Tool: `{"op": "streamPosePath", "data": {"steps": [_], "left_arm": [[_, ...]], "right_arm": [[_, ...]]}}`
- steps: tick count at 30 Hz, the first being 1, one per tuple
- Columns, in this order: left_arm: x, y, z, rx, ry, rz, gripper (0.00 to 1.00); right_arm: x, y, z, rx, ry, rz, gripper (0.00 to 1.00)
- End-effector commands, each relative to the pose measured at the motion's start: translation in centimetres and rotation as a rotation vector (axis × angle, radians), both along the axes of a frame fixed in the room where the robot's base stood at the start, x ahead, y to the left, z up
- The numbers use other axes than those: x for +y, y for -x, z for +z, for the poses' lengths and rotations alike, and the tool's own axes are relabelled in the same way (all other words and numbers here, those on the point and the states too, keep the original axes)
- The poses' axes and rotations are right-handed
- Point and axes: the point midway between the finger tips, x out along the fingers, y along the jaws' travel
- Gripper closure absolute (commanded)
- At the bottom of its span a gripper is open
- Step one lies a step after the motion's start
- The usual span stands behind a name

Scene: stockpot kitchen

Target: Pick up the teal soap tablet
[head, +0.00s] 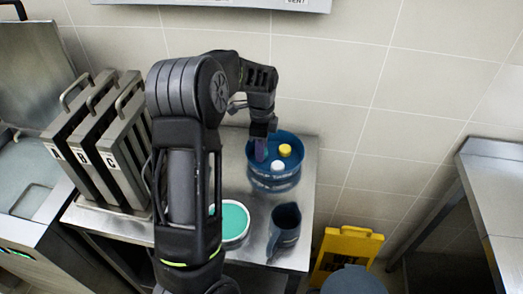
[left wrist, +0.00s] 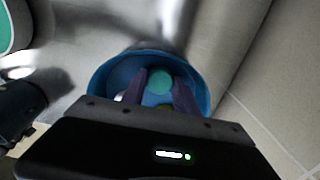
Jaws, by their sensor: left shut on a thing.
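The teal soap tablet (left wrist: 160,78) shows in the left wrist view between the two purple fingers of my left gripper (left wrist: 160,88), inside the blue tub (left wrist: 97,82). My left gripper is shut on it. In the head view, my left gripper (head: 261,155) reaches down into the blue tub (head: 273,184) from above, and the teal tablet is hidden there. A yellow tablet (head: 285,150) and a white tablet (head: 278,166) lie in the tub, right of the fingers. My right gripper is not in view.
A dark blue jug (head: 285,228) and a white-rimmed container with teal contents (head: 234,222) stand on the steel table in front of the tub. Lettered steel boxes (head: 105,140) stand at left. A tiled wall is close behind. A yellow floor object (head: 345,250) is at lower right.

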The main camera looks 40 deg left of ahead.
Motion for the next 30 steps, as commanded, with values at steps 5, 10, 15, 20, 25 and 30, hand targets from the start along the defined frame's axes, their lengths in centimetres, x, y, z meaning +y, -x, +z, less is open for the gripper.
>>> {"op": "streamPosePath", "data": {"steps": [5, 10, 15, 20, 25, 30], "left_arm": [[0.0, -0.1, 1.8, -0.004, -0.001, 0.0, 1.0], [0.0, -0.1, 5.1, -0.006, -0.001, 0.0, 1.0], [0.0, -0.1, 8.2, -0.004, 0.0, 0.0, 1.0], [0.0, -0.1, 9.7, -0.002, 0.0, 0.0, 1.0], [0.0, 0.0, 9.9, 0.0, 0.001, 0.0, 1.0], [0.0, 0.0, 9.8, 0.0, 0.001, 0.0, 1.0]], "right_arm": [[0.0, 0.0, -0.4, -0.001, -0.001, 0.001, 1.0], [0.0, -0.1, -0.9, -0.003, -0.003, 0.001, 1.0], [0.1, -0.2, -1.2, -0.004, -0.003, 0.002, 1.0], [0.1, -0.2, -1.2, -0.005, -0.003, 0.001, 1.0], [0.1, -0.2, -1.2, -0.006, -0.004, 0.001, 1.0], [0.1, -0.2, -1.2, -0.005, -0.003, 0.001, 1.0]]}}
